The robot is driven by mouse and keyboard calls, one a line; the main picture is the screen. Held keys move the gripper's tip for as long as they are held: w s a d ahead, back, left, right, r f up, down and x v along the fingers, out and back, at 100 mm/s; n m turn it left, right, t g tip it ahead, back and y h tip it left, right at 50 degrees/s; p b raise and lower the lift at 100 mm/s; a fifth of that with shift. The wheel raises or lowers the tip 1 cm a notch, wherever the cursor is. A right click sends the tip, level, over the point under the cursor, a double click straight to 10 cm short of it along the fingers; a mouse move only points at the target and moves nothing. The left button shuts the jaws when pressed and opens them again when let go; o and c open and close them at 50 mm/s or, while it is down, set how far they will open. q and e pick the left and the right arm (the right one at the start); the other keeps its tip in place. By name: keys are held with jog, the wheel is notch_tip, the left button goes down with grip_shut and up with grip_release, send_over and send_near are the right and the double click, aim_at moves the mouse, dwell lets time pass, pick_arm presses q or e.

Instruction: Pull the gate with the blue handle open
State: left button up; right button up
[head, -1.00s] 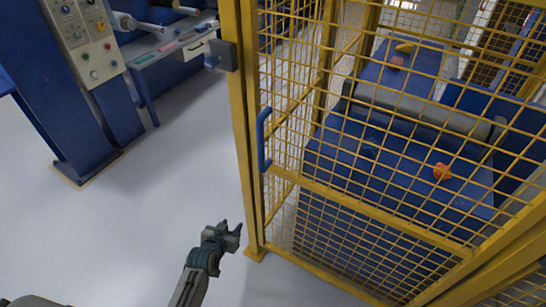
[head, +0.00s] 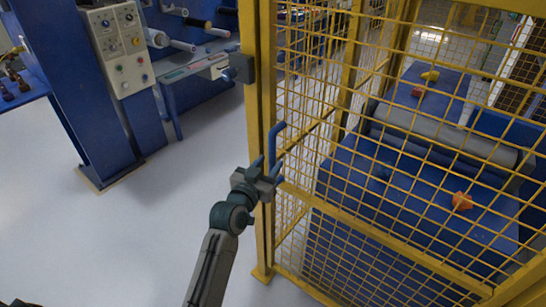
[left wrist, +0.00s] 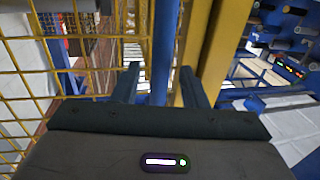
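The yellow mesh gate (head: 345,226) stands upright and appears shut against its yellow post (head: 254,110). Its blue handle (head: 275,137) is a vertical bar on the gate's left edge. My left gripper (head: 268,165) is at the lower part of the handle, with its fingers open. In the left wrist view, the handle (left wrist: 163,50) stands between the two fingertips of the gripper (left wrist: 160,72), with gaps visible on both sides. The gripper partly hides the handle's lower end in the head view. My right gripper is not in view.
Behind the mesh is a blue machine with a grey roller (head: 440,136) and an orange object (head: 461,201) on top. A blue cabinet with a control panel (head: 118,45) stands at left. The pale floor (head: 150,225) before the gate is clear.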

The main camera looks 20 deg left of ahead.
aim_at(271, 161)
pick_arm(q)
jog(key=shift+w+d, duration=0.15)
jog(key=shift+w, duration=0.65)
jog(key=shift+w+d, duration=0.1)
jog(key=shift+w, duration=0.7)
jog(key=shift+c, duration=0.2)
grip_shut()
jog(key=shift+s, duration=0.1)
